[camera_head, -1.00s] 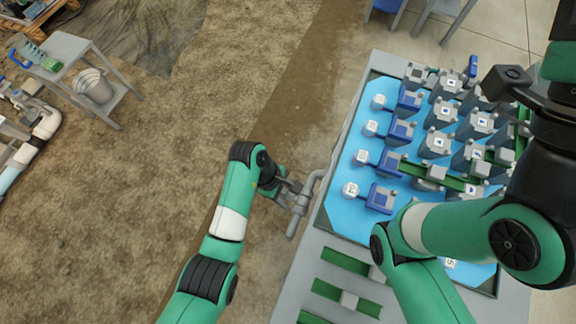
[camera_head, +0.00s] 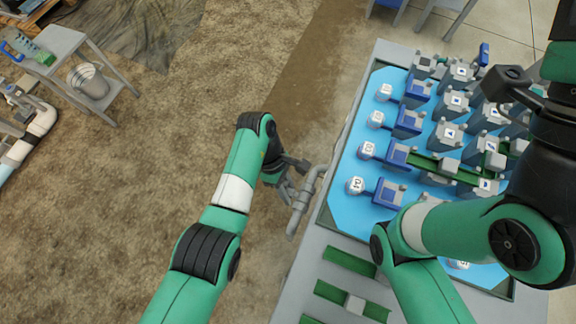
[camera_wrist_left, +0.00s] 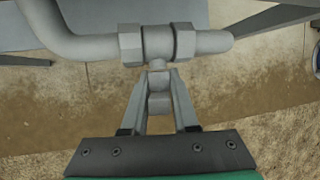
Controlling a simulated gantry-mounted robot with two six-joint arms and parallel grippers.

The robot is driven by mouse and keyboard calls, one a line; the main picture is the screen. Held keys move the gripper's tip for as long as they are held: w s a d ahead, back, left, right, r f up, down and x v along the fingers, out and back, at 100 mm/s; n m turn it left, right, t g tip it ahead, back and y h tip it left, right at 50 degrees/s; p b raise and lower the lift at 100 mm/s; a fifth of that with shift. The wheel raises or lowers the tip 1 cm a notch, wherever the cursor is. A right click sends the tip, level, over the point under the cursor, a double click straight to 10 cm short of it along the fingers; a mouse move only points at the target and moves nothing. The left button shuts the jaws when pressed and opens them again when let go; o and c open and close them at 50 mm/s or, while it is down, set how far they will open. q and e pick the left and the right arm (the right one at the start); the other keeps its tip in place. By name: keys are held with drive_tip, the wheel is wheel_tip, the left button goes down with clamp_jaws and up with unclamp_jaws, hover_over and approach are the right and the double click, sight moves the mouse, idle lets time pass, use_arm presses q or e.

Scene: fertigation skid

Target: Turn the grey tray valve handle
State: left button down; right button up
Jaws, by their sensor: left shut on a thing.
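The grey valve (camera_wrist_left: 158,44) sits on a grey drain pipe (camera_wrist_left: 85,46) in the left wrist view. Its small grey handle (camera_wrist_left: 158,82) sticks out toward me, between the two fingers of my left gripper (camera_wrist_left: 159,103), which is shut on it. In the head view the bent grey pipe (camera_head: 310,186) hangs off the left edge of the tray bench. My left gripper (camera_head: 286,188) meets it from the left, and the handle is too small and covered to make out there.
Bare soil lies left of the bench.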

idle(0.3)
use_arm(q)
drive_tip(key=c, duration=0.8)
unclamp_jaws()
drive_tip(key=shift+o, duration=0.2)
drive_tip(key=v, duration=1.1)
drive_tip(key=shift+w+r+p, duration=0.2)
drive_tip(key=shift+r+p, duration=0.05)
drive_tip(key=shift+p, duration=0.2)
